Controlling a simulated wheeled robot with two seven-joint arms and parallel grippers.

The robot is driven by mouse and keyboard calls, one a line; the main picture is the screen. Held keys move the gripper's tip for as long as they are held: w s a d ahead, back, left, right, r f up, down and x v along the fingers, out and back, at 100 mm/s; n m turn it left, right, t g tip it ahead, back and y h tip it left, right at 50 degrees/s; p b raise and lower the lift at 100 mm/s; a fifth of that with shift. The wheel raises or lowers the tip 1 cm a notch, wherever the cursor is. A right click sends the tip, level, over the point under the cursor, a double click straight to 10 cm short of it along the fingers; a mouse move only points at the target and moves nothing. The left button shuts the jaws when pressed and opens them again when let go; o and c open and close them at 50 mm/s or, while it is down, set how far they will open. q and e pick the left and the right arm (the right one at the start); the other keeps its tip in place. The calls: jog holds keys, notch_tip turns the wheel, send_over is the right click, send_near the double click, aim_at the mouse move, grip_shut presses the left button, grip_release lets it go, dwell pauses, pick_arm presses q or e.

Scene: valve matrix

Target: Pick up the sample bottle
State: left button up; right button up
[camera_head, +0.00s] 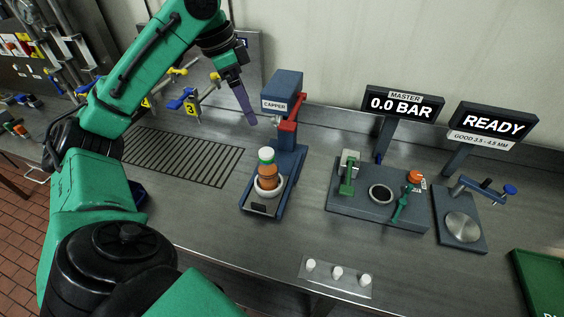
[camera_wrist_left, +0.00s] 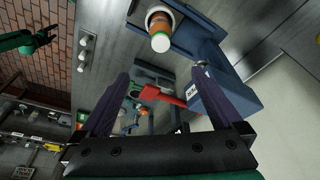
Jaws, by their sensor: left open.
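The sample bottle (camera_head: 267,172), orange-brown with a green band and a white cap, stands upright in a white ring on the blue capper base (camera_head: 250,206). It also shows near the top of the left wrist view (camera_wrist_left: 162,24). My left gripper (camera_head: 248,112) is above and behind the bottle, near the capper head, apart from the bottle. In the left wrist view its two purple fingers (camera_wrist_left: 160,88) are spread, with nothing held between them. A green arm end with dark fingers, seemingly my right gripper (camera_wrist_left: 46,34), shows small at the upper left there; its opening is unclear.
The capper (camera_head: 283,90) has a red arm (camera_head: 288,127) close to my left gripper. Blue and yellow valves (camera_head: 186,100) stand at the left above a slotted drain. A gauge fixture (camera_head: 378,195) is at the right.

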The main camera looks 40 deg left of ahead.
pick_arm(q)
notch_tip(320, 180, down, 4)
jog(key=b, duration=0.8)
send_over(267, 165)
jog(key=a, duration=0.2)
jog(key=f, duration=0.9)
jog(key=shift+s+a+f, duration=0.15)
jog(key=shift+a+f, duration=0.05)
jog(key=shift+f, duration=0.05)
jog(key=x, duration=0.8)
jog(key=c, duration=1.6)
pick_arm(e)
notch_tip(267, 165, down, 9)
jog(key=shift+s+r, duration=0.15)
jog(key=shift+s, duration=0.2)
